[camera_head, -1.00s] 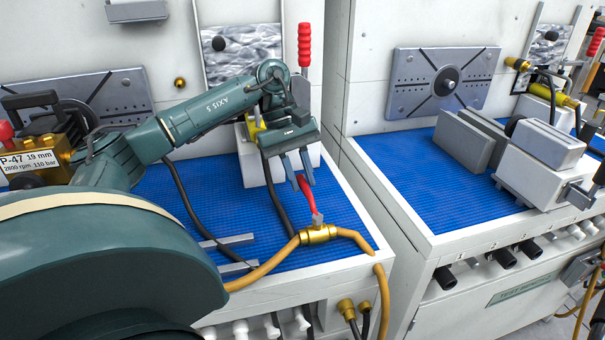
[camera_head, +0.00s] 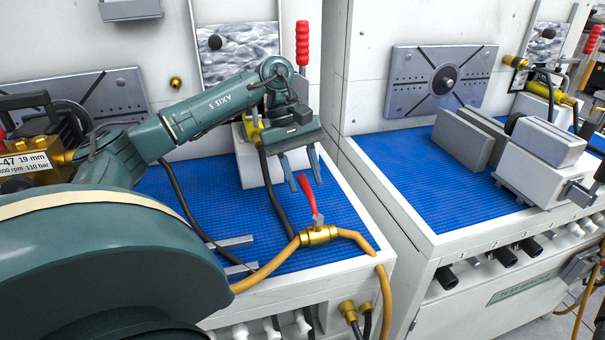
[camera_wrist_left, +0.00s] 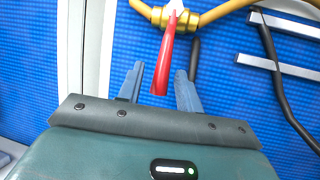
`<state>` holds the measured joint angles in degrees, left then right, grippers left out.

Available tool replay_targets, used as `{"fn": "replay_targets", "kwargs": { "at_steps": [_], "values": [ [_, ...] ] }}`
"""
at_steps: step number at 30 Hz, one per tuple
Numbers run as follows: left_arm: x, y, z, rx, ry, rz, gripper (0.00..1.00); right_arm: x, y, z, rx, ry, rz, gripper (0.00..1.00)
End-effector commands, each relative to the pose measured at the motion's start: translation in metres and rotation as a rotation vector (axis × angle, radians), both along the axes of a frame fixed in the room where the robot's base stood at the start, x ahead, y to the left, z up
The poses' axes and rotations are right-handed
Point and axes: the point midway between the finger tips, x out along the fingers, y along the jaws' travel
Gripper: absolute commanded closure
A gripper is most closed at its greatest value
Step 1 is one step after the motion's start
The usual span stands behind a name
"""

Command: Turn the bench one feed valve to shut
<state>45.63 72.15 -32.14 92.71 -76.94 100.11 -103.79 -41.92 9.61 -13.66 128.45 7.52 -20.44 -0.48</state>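The feed valve has a brass body (camera_head: 318,236) in line with an orange hose, at the front of the left bench's blue mat. Its red handle (camera_head: 307,194) rises from the body and leans up and left toward my left gripper (camera_head: 305,182). In the left wrist view the red handle (camera_wrist_left: 164,62) lies roughly crosswise to the brass body (camera_wrist_left: 160,17). My left gripper (camera_wrist_left: 158,74) is open there, its fingers on either side of the handle's free end. Gaps show between handle and fingers. My right gripper is not in view.
The orange hose (camera_head: 265,270) runs both ways from the valve, one end over the bench edge. Metal bars (camera_head: 237,242) and a black cable lie on the mat. A red-gripped lever (camera_head: 302,45) stands behind my gripper. A second bench (camera_head: 420,190) stands to the right.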

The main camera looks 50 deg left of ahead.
Motion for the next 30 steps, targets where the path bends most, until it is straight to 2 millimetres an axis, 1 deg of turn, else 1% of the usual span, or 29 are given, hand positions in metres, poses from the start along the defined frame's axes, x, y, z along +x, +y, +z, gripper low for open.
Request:
{"fn": "replay_targets", "kwargs": {
  "at_steps": [1,2,9,13,17,23,24,27,30],
  "values": [
    [0.000,0.000,0.000,0.000,0.001,-0.001,0.60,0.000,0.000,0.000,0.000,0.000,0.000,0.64],
    [0.000,0.000,0.000,0.000,0.002,0.000,0.58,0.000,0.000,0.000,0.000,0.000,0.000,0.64],
    [0.000,0.000,0.000,0.000,0.003,0.001,0.58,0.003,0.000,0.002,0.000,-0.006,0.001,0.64],
    [0.001,0.004,0.009,0.000,0.001,0.002,0.58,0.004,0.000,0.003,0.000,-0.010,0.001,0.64],
    [0.002,0.013,0.031,-0.002,-0.003,0.002,0.58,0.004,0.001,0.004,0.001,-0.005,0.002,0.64],
    [0.003,0.033,0.074,-0.002,-0.004,0.002,0.58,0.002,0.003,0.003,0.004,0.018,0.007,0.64],
    [0.003,0.037,0.083,-0.001,-0.004,0.002,0.58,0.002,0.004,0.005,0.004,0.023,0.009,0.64],
    [0.004,0.044,0.101,-0.001,-0.001,0.002,0.58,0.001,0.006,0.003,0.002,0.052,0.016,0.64],
    [0.004,0.050,0.114,0.001,0.000,0.002,0.58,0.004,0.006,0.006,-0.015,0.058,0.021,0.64]
  ]
}}
